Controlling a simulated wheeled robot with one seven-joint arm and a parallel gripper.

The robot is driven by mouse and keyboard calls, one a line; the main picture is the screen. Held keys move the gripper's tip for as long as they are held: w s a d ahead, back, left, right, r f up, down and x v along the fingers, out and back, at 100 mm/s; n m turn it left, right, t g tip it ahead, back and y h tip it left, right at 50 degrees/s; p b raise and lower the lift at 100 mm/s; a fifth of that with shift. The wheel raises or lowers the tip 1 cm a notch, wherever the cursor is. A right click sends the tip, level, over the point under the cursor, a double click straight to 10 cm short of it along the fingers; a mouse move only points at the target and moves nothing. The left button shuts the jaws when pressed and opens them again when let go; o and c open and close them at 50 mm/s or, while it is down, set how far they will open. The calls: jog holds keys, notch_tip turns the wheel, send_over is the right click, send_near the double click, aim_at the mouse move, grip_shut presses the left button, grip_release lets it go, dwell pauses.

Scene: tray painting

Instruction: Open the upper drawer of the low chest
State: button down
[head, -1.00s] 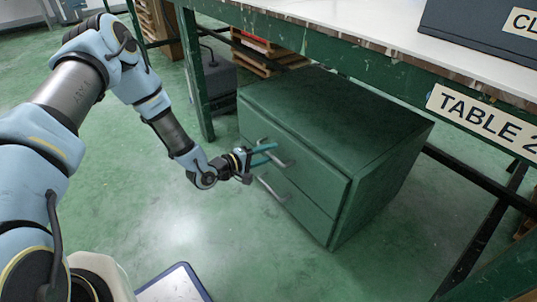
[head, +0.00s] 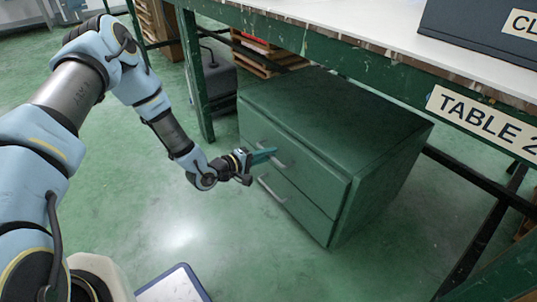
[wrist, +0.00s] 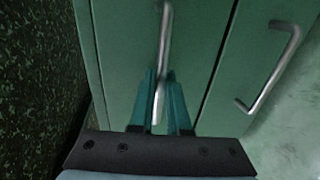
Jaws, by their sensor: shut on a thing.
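The low green chest (head: 335,115) stands on the floor, partly under the table. Its upper drawer (head: 315,177) is flush with the chest front, so it looks shut. My gripper (head: 266,156) is at the upper drawer's front, its teal fingers closed on the metal bar handle (head: 284,166). In the wrist view, this upper handle (wrist: 165,40) runs down between the two fingertips (wrist: 161,90). The lower drawer's handle (head: 272,189) is below and free; it also shows in the wrist view (wrist: 270,72) at the right. The fingers hide part of the upper handle.
The table (head: 370,72) with a "TABLE 2" sign (head: 485,118) overhangs the chest's back. A green table leg (head: 196,85) stands at the chest's far left. The green floor (head: 200,240) in front of the drawers is clear. A white, blue-edged tray-like surface (head: 172,288) is at the bottom.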

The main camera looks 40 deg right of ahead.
jog(key=shift+a, duration=0.1)
dwell(0.8)
jog(key=f+p+v, duration=0.2)
jog(key=v, duration=0.7)
jog(key=f+p+v, duration=0.1)
jog(key=f+v, duration=0.1)
jog(key=v, duration=0.8)
jog(key=shift+a+p, duration=0.35)
jog(key=shift+a, duration=0.1)
jog(key=c, duration=0.9)
grip_release()
jog(key=shift+a, duration=0.1)
jog(key=p+v, duration=0.1)
jog(key=v, duration=0.9)
jog(key=shift+w+a+p, duration=0.1)
jog(key=shift+a+p, duration=0.2)
jog(key=shift+p, duration=0.05)
